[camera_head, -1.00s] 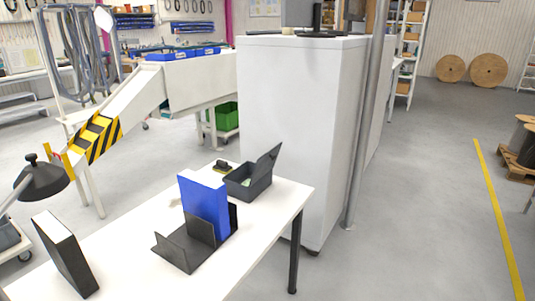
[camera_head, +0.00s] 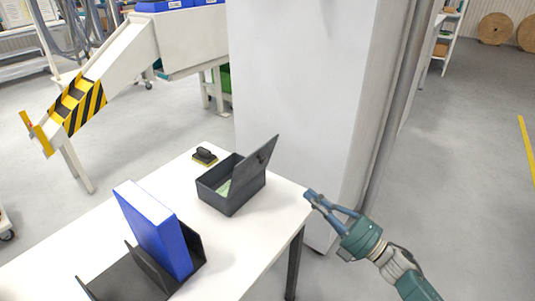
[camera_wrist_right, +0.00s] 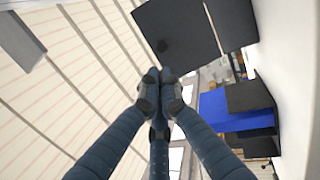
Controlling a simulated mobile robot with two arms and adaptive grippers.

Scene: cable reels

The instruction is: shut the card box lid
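The dark grey card box (camera_head: 228,190) stands on the white table near its far right corner. Its lid (camera_head: 259,155) is raised, tilted up and leaning outward on the box's right side. Something pale green lies inside the box. My right gripper (camera_head: 312,196) is to the right of the box, by the table's right corner, apart from the lid and holding nothing. In the right wrist view its fingertips (camera_wrist_right: 162,78) are together, and the dark panel of the lid (camera_wrist_right: 178,32) shows beyond them. My left gripper is in neither view.
A blue binder (camera_head: 155,230) stands in a dark bookend holder (camera_head: 125,276) in front of the box. A small dark and yellow stamp-like item (camera_head: 205,156) lies behind it. Floor to the right is clear.

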